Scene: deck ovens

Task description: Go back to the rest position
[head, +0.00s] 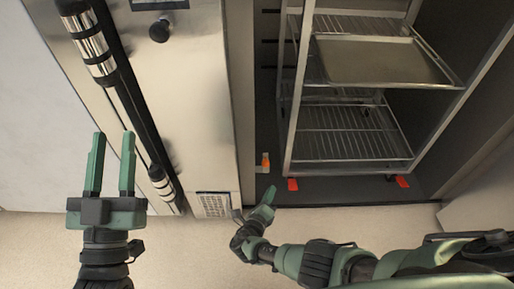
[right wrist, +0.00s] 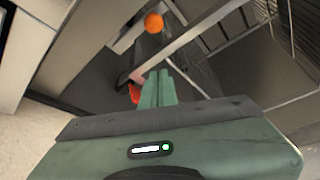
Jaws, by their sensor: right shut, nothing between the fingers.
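My left gripper (head: 111,165) is at the left in the head view, its two green fingers parallel and apart, with nothing between them. It stands in front of the oven's steel front. My right gripper (head: 268,196) is near the middle, low in the head view, close to the opening that holds the rack. In the right wrist view its green fingers (right wrist: 157,90) lie together with nothing between them.
A wheeled steel rack (head: 293,130) with a metal tray (head: 380,60) stands in the dark opening. Its red wheel parts (head: 293,184) show below. A small orange-capped object (head: 266,161) is beside it. The oven's long handle (head: 130,105) runs near my left gripper. The beige floor (head: 190,250) is clear.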

